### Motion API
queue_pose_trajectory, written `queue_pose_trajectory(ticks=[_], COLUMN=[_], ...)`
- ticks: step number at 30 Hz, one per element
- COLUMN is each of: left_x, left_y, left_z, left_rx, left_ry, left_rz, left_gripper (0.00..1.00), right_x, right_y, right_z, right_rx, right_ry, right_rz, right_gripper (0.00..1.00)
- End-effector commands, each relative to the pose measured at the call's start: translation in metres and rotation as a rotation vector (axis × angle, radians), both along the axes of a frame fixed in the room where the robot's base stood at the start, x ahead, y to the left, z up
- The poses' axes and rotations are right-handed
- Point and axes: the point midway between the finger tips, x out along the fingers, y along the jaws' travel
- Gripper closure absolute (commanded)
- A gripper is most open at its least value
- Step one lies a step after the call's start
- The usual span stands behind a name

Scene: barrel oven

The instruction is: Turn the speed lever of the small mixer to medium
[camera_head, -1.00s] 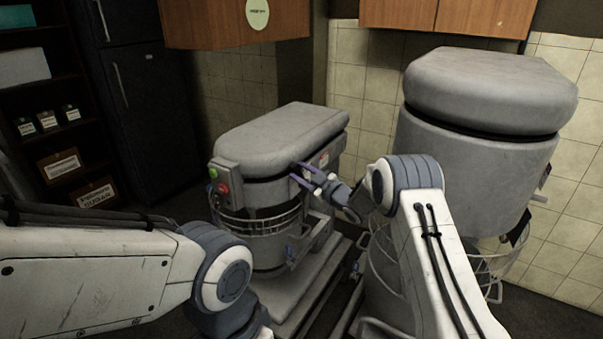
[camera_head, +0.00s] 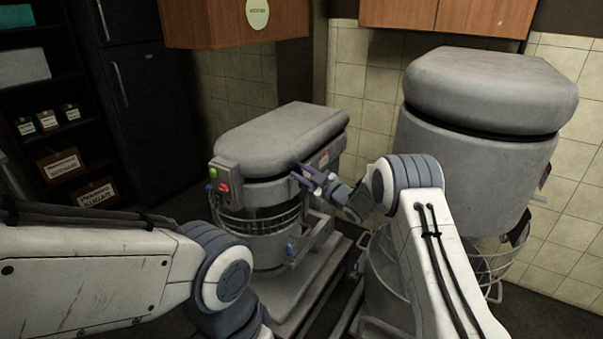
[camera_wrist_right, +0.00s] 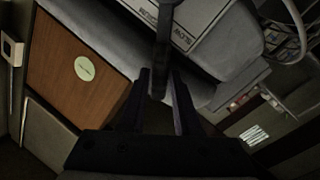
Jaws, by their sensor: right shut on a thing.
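The small mixer (camera_head: 275,135) is the grey machine in the middle of the head view, with green and red buttons on its front left. My right gripper (camera_head: 301,174) is at its right side, just below the grey top housing. In the right wrist view, the dark speed lever (camera_wrist_right: 163,45) runs down between the fingertips of my right gripper (camera_wrist_right: 160,85), which is shut on it. The gripper mostly hides the lever in the head view, and its exact setting cannot be read. My left arm crosses the lower left; its gripper is not clearly visible.
A larger grey mixer (camera_head: 480,95) stands close on the right, beside my right arm. A wire guard (camera_head: 262,222) surrounds the small mixer's bowl area. Wooden cabinets (camera_head: 235,22) hang above. A dark fridge (camera_head: 150,110) and shelves with boxes stand at the left.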

Motion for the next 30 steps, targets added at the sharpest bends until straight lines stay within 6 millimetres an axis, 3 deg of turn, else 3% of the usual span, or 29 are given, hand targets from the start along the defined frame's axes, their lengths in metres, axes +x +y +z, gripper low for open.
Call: queue_pose_trajectory(ticks=[20,30], left_x=[0.0,0.0], left_y=[0.0,0.0], left_z=[0.002,0.024], left_rx=[0.0,0.0], left_ry=[0.0,0.0], left_rz=[0.0,0.0], left_gripper=[0.5,0.5], right_x=[0.002,0.022], right_y=[-0.001,-0.016], right_z=[0.003,0.017], right_rx=[0.013,0.166], right_ry=[0.015,0.229], right_rz=[0.001,0.0], right_gripper=[1.0,1.0])
